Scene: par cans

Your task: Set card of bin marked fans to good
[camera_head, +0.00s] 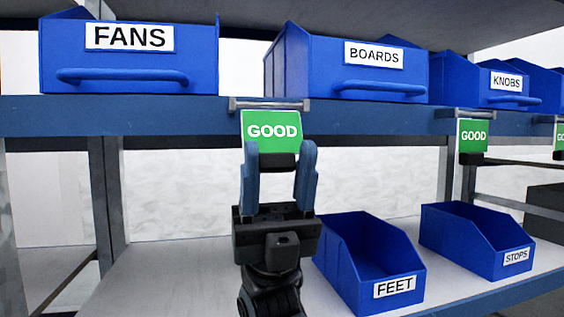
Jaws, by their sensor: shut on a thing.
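The bin marked FANS (128,55) is blue and stands on the upper shelf at the left. A green card (272,124) reading GOOD hangs from a grey bar (268,104) on the shelf's front edge, right of the FANS bin and below the left part of the BOARDS bin (350,70). A black tab shows at the card's lower edge. My gripper (280,152) is in front of the card, its two blue-grey fingers shut on the tab and covering the card's lower corners. No card hangs directly below the FANS label.
A KNOBS bin (487,82) stands farther right on the upper shelf. Another green GOOD card (473,134) hangs right of mine, with a partly cut-off one at the right edge. FEET (370,265) and STOPS (476,241) bins sit on the lower shelf. Its left part is clear.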

